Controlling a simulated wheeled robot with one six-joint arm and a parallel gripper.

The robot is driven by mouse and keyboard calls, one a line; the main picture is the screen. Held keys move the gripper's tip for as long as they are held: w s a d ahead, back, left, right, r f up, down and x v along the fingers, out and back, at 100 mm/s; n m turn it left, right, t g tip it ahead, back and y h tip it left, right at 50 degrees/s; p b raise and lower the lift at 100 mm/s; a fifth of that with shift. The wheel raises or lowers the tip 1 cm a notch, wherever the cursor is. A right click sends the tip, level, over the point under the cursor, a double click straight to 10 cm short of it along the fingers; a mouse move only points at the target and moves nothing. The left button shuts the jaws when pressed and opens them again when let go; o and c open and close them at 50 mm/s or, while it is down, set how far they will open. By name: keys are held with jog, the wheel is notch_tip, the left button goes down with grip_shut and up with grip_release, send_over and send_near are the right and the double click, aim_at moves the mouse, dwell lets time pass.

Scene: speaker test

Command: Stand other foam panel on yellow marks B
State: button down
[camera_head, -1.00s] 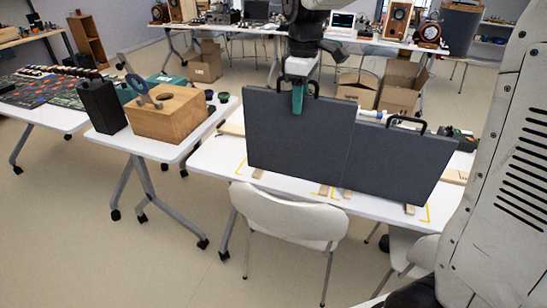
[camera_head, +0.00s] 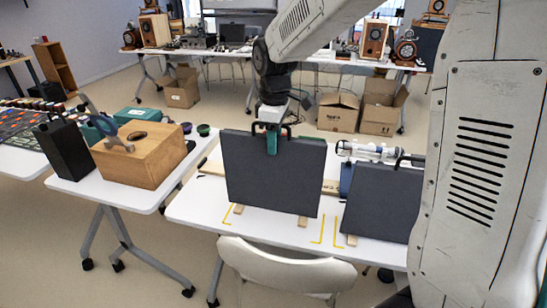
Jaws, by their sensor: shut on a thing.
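A dark grey foam panel (camera_head: 270,183) is upright at the left of the white table, with wooden feet (camera_head: 302,221) under it. My gripper (camera_head: 271,143), with teal fingers, is shut on the black handle at its top edge. Whether its feet touch the table is hard to tell. Yellow marks (camera_head: 228,216) show by its lower left corner, and more yellow marks (camera_head: 318,231) right of its right foot. A second dark grey panel (camera_head: 375,203) stands to the right, apart from the held one, its right side hidden by my arm. No letters on the marks are readable.
A white chair (camera_head: 280,268) stands close in front of the table. A silver-white device (camera_head: 370,151) lies behind the right panel. On the left table are a wooden box (camera_head: 143,157) and a black speaker (camera_head: 63,155). Cardboard boxes (camera_head: 338,112) sit behind.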

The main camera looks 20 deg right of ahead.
jog(key=shift+f, duration=2.05)
jog(key=c, duration=0.9)
grip_release()
notch_tip(320, 180, up, 12)
jog(key=shift+s+r, duration=0.1)
jog(key=shift+r, duration=0.05)
jog(key=s+d+m, duration=0.1)
jog(key=s+m, duration=0.2)
jog(key=s, duration=0.7)
jog(key=s+d+f+m, duration=0.1)
jog(key=s+m, duration=0.3)
jog(key=s, duration=0.6)
jog(key=s+d+f+m+t, duration=0.1)
jog(key=s+m, duration=0.2)
jog(key=s, duration=0.7)
jog(key=shift+f+m, duration=0.1)
jog(key=shift+m, duration=0.3)
